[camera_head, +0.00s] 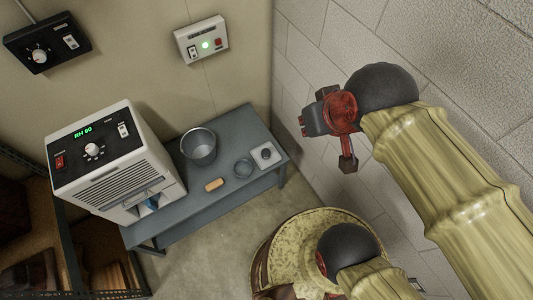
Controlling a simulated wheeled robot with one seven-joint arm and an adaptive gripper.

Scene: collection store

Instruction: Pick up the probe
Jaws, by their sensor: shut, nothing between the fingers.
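I cannot tell for sure which thing is the probe. A small tan, rounded bar (214,185) lies on the grey table, in front of the metal bucket, and may be it. A small white block with a dark round top (266,155) lies at the table's right end. My gripper (312,122) is at the upper right, raised in front of the block wall, well apart from the table's things. It is shut and empty.
A white control box (201,40) with a green light and a black box (46,42) hang on the wall. Shelving stands at left.

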